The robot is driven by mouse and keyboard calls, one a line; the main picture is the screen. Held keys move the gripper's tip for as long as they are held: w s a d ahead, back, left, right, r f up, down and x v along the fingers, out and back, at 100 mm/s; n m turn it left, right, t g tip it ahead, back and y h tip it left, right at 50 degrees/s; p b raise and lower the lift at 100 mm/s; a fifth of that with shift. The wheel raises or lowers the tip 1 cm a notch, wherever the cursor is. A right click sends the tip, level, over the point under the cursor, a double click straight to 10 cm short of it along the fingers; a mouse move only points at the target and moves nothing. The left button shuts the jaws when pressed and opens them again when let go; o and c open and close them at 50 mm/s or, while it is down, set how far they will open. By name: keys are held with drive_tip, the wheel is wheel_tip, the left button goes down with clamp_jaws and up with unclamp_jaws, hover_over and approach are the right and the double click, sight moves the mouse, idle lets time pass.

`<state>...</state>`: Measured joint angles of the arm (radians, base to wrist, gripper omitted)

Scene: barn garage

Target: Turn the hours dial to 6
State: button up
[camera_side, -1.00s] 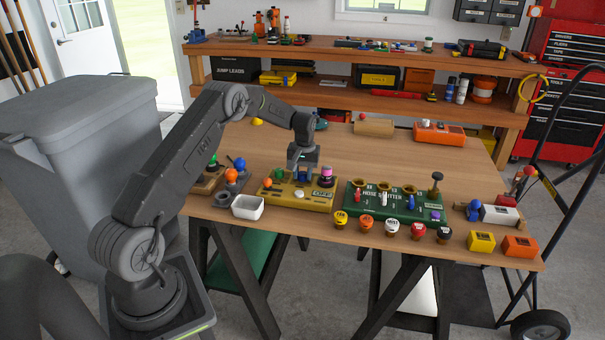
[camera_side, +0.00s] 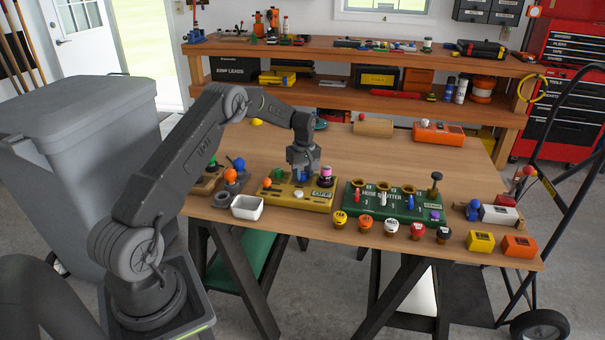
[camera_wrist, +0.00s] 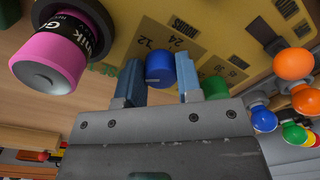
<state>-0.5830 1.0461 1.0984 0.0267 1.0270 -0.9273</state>
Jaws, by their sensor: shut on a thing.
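The yellow control box (camera_side: 290,200) stands on the wooden table, with lettering including HOURS, 12 and 24 visible upside down in the wrist view (camera_wrist: 130,30). A blue dial (camera_wrist: 160,68) on it sits between the two blue fingers of my gripper (camera_wrist: 160,80). My gripper (camera_side: 303,172) points down over the box and is shut on the blue dial. The dial's pointer and the number it faces cannot be made out. A pink-topped cylinder (camera_side: 326,172) stands right beside my gripper, at the box's back right.
A green knob (camera_side: 278,172) and an orange ball knob (camera_side: 267,182) are on the box's left part. A white bin (camera_side: 247,208) stands to the left. The green hose splitter (camera_side: 390,210) stands to the right, with several coloured knobs in front. Bare table lies behind the box.

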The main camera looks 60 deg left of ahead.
sight(304, 173)
idle(0.4)
drive_tip(key=o, duration=0.9)
drive_tip(key=shift+o, duration=0.2)
drive_tip(key=shift+r, duration=0.1)
wheel_tip(304, 173, up, 14)
drive_tip(key=shift+w, duration=0.25)
